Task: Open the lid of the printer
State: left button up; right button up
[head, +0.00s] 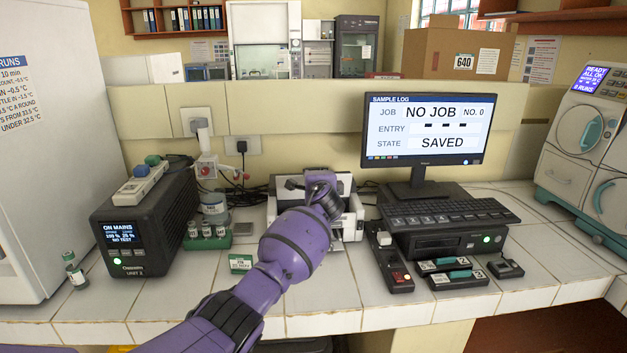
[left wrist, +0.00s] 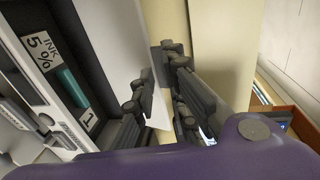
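The white printer (head: 350,211) stands on the tiled bench in the middle of the head view. My left arm reaches over it and hides much of its top and front. My left gripper (head: 301,184) is at the printer's upper rear. In the left wrist view its dark fingers (left wrist: 163,93) are apart. A pale panel (left wrist: 112,45), seemingly the raised lid, reaches in between them; I cannot tell whether they touch it. To its left a dark bay shows a teal cartridge (left wrist: 72,88) marked 1 and an "INK 5%" label (left wrist: 41,50). My right gripper is not in view.
A monitor (head: 425,135) and keyboard (head: 449,211) stand right of the printer. A black power unit (head: 147,226) and a green vial rack (head: 208,240) stand to its left. A low cream partition (head: 300,110) rises behind.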

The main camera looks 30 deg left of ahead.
pick_arm(q)
jog(key=v, duration=1.1)
jog(key=shift+s+d, duration=0.2)
jog(key=shift+d, duration=0.05)
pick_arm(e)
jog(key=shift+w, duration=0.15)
